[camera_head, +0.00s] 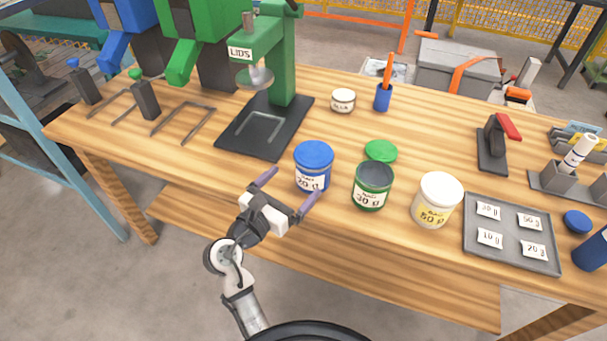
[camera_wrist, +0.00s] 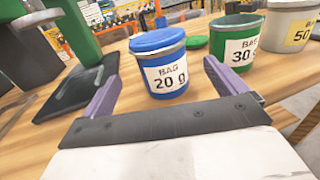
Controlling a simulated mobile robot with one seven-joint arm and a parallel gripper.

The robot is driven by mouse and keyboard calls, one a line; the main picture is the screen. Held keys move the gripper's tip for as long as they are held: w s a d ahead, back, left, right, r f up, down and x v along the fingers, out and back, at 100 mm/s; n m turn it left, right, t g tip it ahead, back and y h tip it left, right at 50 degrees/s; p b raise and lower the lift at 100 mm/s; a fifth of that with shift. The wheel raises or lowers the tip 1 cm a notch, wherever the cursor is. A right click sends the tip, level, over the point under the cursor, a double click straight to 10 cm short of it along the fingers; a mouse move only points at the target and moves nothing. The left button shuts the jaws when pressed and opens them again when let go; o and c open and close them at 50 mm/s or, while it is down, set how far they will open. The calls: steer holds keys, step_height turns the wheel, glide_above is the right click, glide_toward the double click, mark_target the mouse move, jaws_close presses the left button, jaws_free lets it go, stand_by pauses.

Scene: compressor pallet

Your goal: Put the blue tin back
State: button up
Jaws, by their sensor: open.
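The blue tin (camera_head: 313,168), with its blue lid on and a "BAG 20 g" label, stands upright on the wooden bench near the front edge. It also shows in the wrist view (camera_wrist: 162,75), ahead of and between my fingers. My gripper (camera_head: 290,192) is open and empty, in front of the tin at the bench's front edge, with its purple fingers pointing towards it. The fingers look apart from the tin. A second blue container (camera_head: 592,250) stands at the far right, partly cut off, with a blue lid (camera_head: 577,221) lying beside it.
An open green tin (camera_head: 372,188) stands right of the blue tin, its green lid (camera_head: 381,151) behind it. A white-lidded tin (camera_head: 436,200) and a grey tray of weight cards (camera_head: 510,256) follow. A green LIDS press (camera_head: 283,75) stands behind left. Bench front left is clear.

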steer(key=v, duration=0.2)
steer(key=shift+s+a, duration=0.15)
steer(key=shift+s, duration=0.05)
steer(key=shift+a, duration=0.1)
